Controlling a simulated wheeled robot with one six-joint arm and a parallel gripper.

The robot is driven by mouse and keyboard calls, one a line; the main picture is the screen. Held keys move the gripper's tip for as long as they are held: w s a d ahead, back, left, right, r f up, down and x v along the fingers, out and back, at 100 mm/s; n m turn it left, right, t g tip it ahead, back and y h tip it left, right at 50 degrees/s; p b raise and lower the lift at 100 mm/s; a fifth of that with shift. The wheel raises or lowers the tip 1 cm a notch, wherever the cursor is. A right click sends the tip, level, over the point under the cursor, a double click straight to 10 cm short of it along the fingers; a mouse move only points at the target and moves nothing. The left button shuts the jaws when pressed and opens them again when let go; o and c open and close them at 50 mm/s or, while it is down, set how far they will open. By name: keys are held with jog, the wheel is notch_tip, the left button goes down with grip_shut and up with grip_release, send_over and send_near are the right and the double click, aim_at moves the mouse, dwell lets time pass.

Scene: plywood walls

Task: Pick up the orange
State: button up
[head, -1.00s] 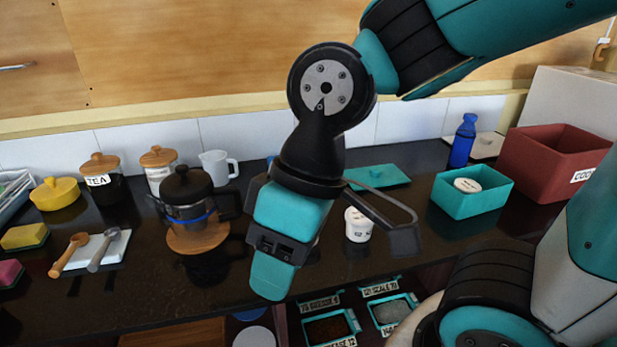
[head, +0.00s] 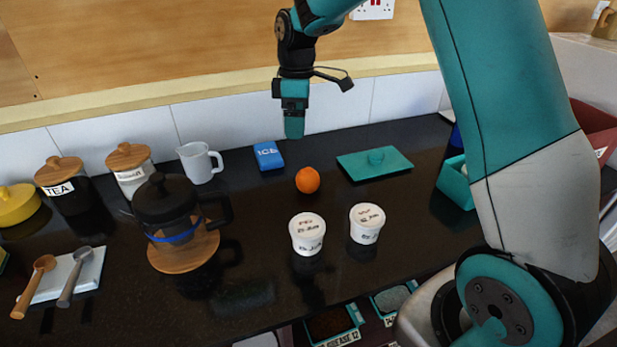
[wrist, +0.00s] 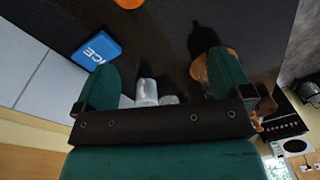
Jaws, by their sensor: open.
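The orange (head: 307,180) sits on the dark counter, behind two white lidded tubs and right of the blue ICE pack. In the wrist view part of the orange (wrist: 129,3) shows, cut off by the top edge. My gripper (head: 293,128) is raised above the back of the counter, behind and a little left of the orange in the head view. It is apart from the orange. In the wrist view its two teal fingers (wrist: 165,80) stand wide apart with nothing held between them.
The blue ICE pack (head: 268,155) lies near the back wall. White tubs (head: 307,235) and (head: 367,223) tubs stand in front. A teal lid (head: 375,163) lies right, a coffee press (head: 170,215) on a wooden board left, and a white jug (head: 199,163) behind it.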

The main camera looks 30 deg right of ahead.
aim_at(306, 171)
jog(key=shift+n, duration=0.4)
jog(key=d+f+p, duration=0.1)
jog(key=f, duration=0.3)
jog(key=w+d+f+p, duration=0.1)
jog(key=f, duration=0.4)
jog(key=w+d+f+p, duration=0.1)
jog(key=f, duration=0.4)
jog(key=shift+w+d+f+p, duration=0.1)
jog(key=shift+d+f+p, duration=0.05)
jog(key=shift+d+p, duration=0.15)
jog(key=shift+s+f+p, duration=0.2)
jog(key=shift+f+p, duration=1.15)
jog(key=shift+f, duration=1.5)
jog(key=c, duration=1)
jog(key=shift+c, duration=0.3)
jog(key=shift+r, duration=0.1)
